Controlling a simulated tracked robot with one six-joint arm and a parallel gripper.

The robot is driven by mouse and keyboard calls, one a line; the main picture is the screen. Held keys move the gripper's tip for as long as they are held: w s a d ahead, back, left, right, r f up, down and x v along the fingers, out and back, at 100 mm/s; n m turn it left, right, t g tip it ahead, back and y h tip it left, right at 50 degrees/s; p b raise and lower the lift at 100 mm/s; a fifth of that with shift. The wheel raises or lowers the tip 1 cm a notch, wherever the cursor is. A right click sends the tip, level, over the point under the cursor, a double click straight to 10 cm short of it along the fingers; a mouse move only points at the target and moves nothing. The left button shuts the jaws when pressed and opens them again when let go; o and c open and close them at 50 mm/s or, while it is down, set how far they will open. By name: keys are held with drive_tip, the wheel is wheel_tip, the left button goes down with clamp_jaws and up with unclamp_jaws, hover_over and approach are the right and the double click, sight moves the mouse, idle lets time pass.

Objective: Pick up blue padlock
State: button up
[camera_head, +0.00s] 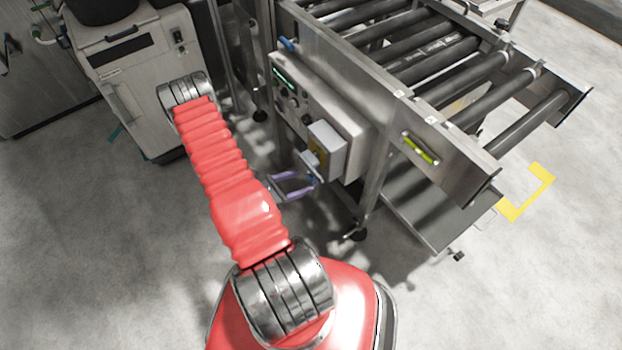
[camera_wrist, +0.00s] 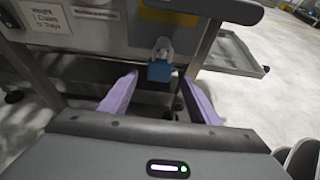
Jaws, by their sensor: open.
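The blue padlock (camera_wrist: 160,71) hangs by its pale shackle at the lower edge of a grey box, ahead of my gripper in the wrist view. My gripper (camera_wrist: 158,88) is open, with its two purple fingers apart. The padlock shows between and just beyond the fingertips, and nothing is held. In the head view my gripper (camera_head: 299,184) is just below the small grey box. Only a small bluish patch shows near its tips there, so I cannot tell the padlock clearly in that view.
The grey box (camera_head: 327,151) is mounted on a steel control panel (camera_head: 290,98) beside a roller conveyor (camera_head: 430,72). A conveyor leg (camera_head: 373,190) and a low tray (camera_head: 440,215) stand to the right. A grey cabinet (camera_head: 130,75) is at the left. Open concrete floor lies between.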

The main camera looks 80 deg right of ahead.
sight(309, 176)
drive_tip(key=shift+x, duration=2.6)
drive_tip(key=shift+d+r, duration=0.1)
drive_tip(key=shift+r, duration=0.05)
drive_tip(key=c, duration=1.2)
drive_tip(key=shift+r, duration=0.15)
drive_tip(key=shift+r, duration=0.5)
drive_tip(key=shift+w+a+r, duration=0.15)
drive_tip(key=shift+w+a, duration=0.05)
drive_tip(key=w+a, duration=0.3)
drive_tip(key=a, duration=0.1)
drive_tip(key=w+a, duration=0.8)
drive_tip(key=a, duration=0.1)
drive_tip(key=shift+w+a, duration=0.1)
drive_tip(key=shift+w, duration=0.15)
